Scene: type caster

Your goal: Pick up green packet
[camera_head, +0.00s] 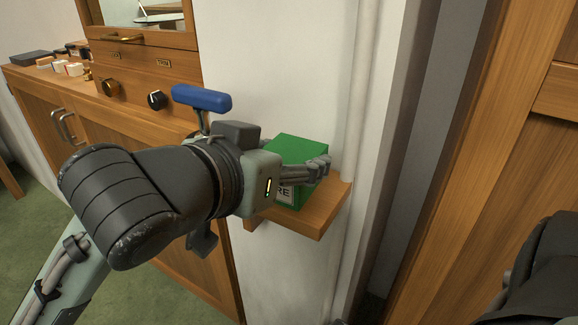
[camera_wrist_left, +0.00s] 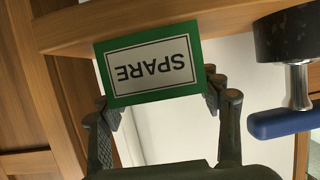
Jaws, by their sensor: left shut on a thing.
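The green packet (camera_head: 298,148) is a small box on a wooden wall shelf (camera_head: 318,219). Its white label reads SPARE, upside down in the left wrist view (camera_wrist_left: 150,66). My left gripper (camera_head: 311,171) reaches in from the left and is shut on the packet. In the left wrist view its fingers (camera_wrist_left: 160,100) lie at both sides of the packet. In the head view the near finger covers part of the label, and the far finger is hidden. I cannot tell whether the packet touches the shelf. My right gripper is not in view.
A blue-handled lever (camera_head: 201,98) stands close to my left wrist. A wooden cabinet (camera_head: 150,75) with knobs is at the left, with small boxes (camera_head: 67,69) on its counter. A white pipe (camera_head: 358,120) and door frame (camera_head: 455,190) are right of the shelf.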

